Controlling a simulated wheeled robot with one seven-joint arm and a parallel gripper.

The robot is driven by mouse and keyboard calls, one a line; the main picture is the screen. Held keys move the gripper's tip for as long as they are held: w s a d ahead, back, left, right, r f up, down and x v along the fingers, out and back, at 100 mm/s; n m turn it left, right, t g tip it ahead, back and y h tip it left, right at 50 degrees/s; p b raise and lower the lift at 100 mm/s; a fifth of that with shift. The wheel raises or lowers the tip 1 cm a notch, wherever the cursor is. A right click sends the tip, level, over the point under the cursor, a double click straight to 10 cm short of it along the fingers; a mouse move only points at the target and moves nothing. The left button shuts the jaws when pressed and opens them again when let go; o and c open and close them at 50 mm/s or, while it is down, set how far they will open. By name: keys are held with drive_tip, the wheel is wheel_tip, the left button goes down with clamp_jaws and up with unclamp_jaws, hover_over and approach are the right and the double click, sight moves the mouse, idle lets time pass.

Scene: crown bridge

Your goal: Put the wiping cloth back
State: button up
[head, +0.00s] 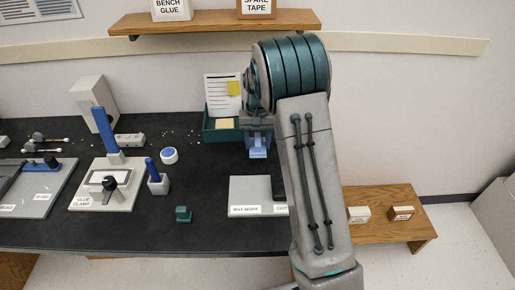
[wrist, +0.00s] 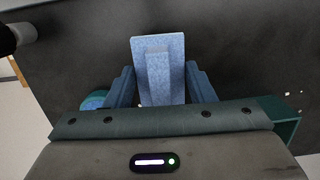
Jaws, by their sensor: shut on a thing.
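The wiping cloth (head: 258,153) is a light blue folded piece below my gripper (head: 258,138) in the head view. In the wrist view the cloth (wrist: 176,68) stands out between the two blue fingers of my gripper (wrist: 160,88). The gripper is shut on it. The cloth is over the dark bench top, just in front and to the right of a green tray (head: 210,135). Whether its lower edge touches the bench cannot be told. My arm hides part of the bench behind and to the right.
A grey wax work board (head: 248,193) lies in front of the cloth. A glue clamp (head: 120,190), a blue-handled tool (head: 154,173), a round white-and-blue container (head: 169,155) and a small green block (head: 183,214) stand to the left. A shelf (head: 215,22) hangs above.

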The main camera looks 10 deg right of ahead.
sight(258, 149)
drive_tip(key=shift+f, duration=1.7)
drive_tip(key=shift+f, duration=0.2)
drive_tip(key=o, duration=1)
drive_tip(key=shift+o, duration=0.2)
drive_tip(key=shift+r, duration=0.15)
